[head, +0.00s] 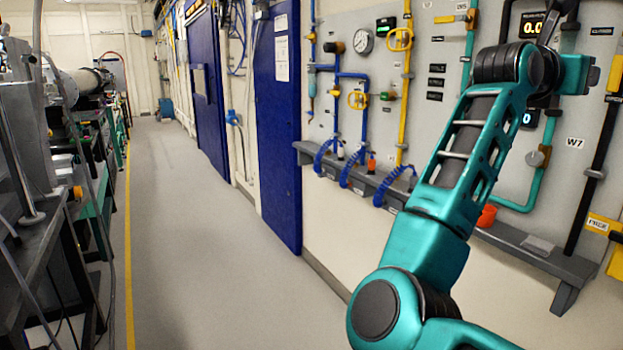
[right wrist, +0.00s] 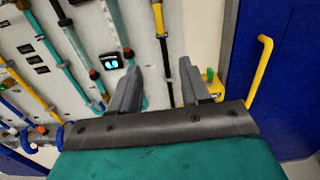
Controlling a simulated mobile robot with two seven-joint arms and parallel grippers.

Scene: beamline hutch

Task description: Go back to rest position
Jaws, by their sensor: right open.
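My right arm, teal and black, rises from the lower right of the head view and is bent up in front of the wall panel. Its wrist end is at the upper right, and its jaws cannot be made out clearly there. In the right wrist view my right gripper (right wrist: 158,72) has its two grey fingers spread apart. Nothing is between them, and the panel's pipes lie behind them. My left arm and left gripper are not in view.
The grey wall panel (head: 345,105) carries pipes, valves and a gauge (head: 363,42). A grey shelf (head: 520,247) juts out below it. Blue doors (head: 278,130) stand further along. The aisle floor (head: 190,220) is clear. Equipment benches (head: 35,265) line the left side.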

